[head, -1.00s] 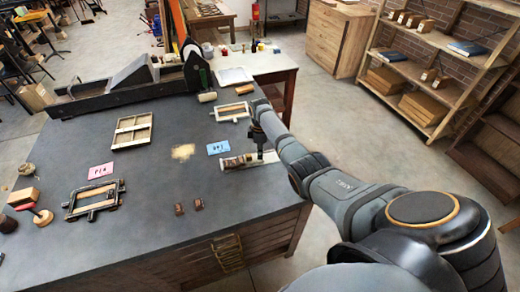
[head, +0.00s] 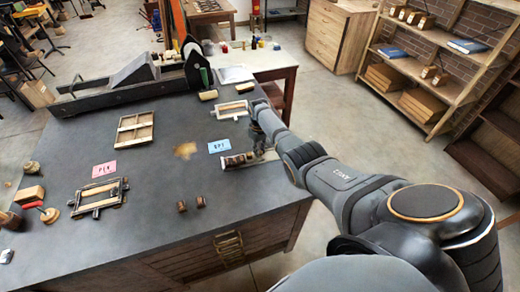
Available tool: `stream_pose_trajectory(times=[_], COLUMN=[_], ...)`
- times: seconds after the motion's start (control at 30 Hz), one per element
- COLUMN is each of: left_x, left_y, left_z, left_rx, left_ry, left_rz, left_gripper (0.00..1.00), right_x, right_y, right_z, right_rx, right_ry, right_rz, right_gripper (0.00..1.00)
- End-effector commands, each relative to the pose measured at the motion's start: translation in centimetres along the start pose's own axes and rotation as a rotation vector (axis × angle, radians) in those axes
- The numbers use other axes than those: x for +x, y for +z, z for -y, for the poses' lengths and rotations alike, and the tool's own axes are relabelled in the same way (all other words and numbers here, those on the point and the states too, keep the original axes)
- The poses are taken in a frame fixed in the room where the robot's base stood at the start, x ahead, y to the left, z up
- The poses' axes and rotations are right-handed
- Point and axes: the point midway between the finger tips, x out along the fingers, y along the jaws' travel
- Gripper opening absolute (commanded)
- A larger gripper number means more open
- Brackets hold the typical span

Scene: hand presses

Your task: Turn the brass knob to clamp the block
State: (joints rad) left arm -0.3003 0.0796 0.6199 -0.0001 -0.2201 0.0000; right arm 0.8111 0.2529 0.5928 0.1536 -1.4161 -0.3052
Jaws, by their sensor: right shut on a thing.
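A long, low clamp holder (head: 229,165) lies on the dark bench top, just below a blue card. Small brown blocks (head: 238,159) sit in a row in it. My right gripper (head: 262,153) is at the right end of this holder, pointing down. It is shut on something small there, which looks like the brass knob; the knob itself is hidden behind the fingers. I cannot tell whether the blocks are clamped tight. My left gripper is not in view.
The blue card (head: 220,146), a pink card (head: 104,169) and two small brown pieces (head: 191,204) lie nearby. A dark frame (head: 101,197) is at left, a wooden frame (head: 134,129) farther back, a long press (head: 135,85) behind. The bench middle is mostly clear.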

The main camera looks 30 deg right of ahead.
Motion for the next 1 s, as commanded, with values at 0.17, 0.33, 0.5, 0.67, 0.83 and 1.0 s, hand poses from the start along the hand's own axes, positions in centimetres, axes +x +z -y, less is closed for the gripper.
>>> stream_pose_trajectory(times=[0.17, 0.33, 0.5, 0.67, 0.83, 1.0], left_x=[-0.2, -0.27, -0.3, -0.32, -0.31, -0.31], left_y=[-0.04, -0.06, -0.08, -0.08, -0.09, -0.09], left_z=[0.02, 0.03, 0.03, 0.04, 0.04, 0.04], left_rx=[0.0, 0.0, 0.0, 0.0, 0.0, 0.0], left_ry=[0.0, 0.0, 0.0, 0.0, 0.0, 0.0], left_rz=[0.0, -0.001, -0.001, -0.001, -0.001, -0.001], left_gripper=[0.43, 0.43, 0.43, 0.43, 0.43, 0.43], right_x=[-0.16, -0.15, -0.14, -0.12, -0.12, -0.14], right_y=[-0.11, -0.13, -0.13, -0.12, -0.13, -0.14], right_z=[-0.02, -0.02, -0.01, -0.01, -0.02, -0.03], right_rx=[0.118, 0.2, 0.248, 0.267, 0.272, 0.272], right_ry=[0.0, 0.0, 0.0, 0.0, 0.0, 0.0], right_rz=[0.0, 0.001, 0.002, 0.003, 0.003, 0.002], right_gripper=[0.0, 0.0, 0.0, 0.0, 0.0, 0.0])
